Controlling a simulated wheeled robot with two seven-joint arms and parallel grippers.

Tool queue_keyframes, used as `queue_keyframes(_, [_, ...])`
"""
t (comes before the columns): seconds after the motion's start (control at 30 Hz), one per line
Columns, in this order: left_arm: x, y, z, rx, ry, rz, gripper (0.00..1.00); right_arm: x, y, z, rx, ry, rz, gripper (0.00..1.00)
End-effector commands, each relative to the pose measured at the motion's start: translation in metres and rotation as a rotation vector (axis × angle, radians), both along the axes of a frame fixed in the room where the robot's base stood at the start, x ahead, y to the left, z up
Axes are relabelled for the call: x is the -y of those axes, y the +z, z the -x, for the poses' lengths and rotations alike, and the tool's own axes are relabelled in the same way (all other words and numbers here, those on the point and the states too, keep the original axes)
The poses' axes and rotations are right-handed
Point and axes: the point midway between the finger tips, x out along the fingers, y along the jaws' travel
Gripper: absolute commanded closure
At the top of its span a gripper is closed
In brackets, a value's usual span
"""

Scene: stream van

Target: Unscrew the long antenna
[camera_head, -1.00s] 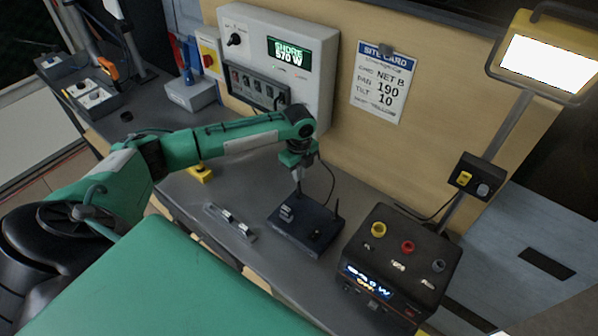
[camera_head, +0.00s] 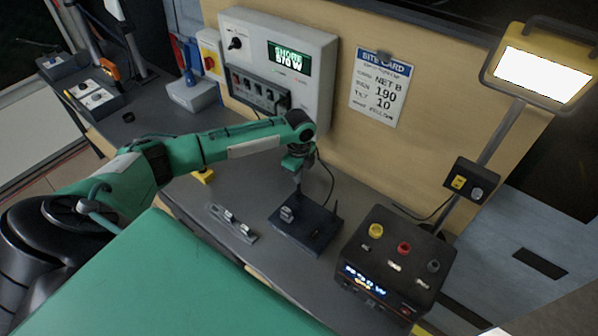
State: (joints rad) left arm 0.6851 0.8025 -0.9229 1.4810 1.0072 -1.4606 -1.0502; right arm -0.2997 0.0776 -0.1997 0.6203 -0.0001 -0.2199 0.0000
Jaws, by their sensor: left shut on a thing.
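A dark, flat box (camera_head: 296,234) stands on the grey bench, with a small silver switch block on top. A short dark stub antenna rises at its right side. My left gripper (camera_head: 297,188) points down over the back left part of the box. It is shut on a thin upright piece, which I take to be the long antenna; the fingers and wrist hide most of it. A thin dark cable curves behind the gripper. My right gripper is not in view.
A black unit (camera_head: 392,262) with coloured knobs and a lit display stands right of the box. A metal strip (camera_head: 232,222) with small switches lies to the left. A wall panel (camera_head: 322,68) and site card (camera_head: 384,88) are behind. A lamp (camera_head: 543,75) stands at right.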

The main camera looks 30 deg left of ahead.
Motion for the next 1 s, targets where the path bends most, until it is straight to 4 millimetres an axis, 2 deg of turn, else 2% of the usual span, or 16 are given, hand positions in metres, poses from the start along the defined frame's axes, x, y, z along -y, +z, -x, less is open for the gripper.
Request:
queue_keyframes(0.23, [0.000,0.002,0.000,-0.001,0.066,0.000,1.00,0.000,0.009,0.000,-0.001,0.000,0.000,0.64])
queue_keyframes(0.73, [-0.001,0.000,0.000,-0.001,0.093,-0.001,1.00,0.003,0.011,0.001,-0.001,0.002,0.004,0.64])
queue_keyframes(1.0, [0.000,0.001,0.000,-0.002,0.154,-0.001,1.00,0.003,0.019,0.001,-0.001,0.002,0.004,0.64])
